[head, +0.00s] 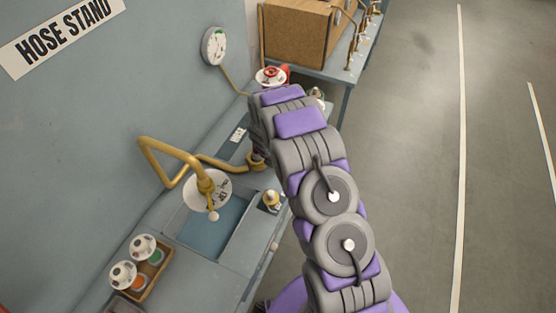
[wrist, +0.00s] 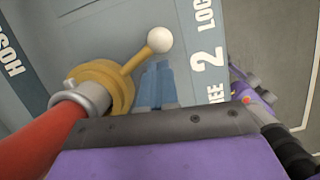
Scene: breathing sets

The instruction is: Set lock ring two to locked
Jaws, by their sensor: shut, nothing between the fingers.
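In the wrist view a yellow ring (wrist: 108,84) sits around a grey collar at the end of a red hose (wrist: 38,140). Its lever ends in a white ball (wrist: 159,40) and points up and right, towards a label (wrist: 208,60) reading "2" and "LOC", the rest cut off. My gripper (wrist: 165,126) is shut and empty, its dark edge and purple body across the bottom of the wrist view, just below the ring. I cannot tell whether it touches the ring or hose. In the head view my arm reaches over the bench and hides the ring and gripper tips.
In the head view a red knob (head: 270,73) shows just beyond my arm, and a gauge (head: 214,46) hangs on the wall. A yellow bent pipe (head: 165,150) stands over the bench at left. A tray (head: 157,278) holds small parts. The floor at right is clear.

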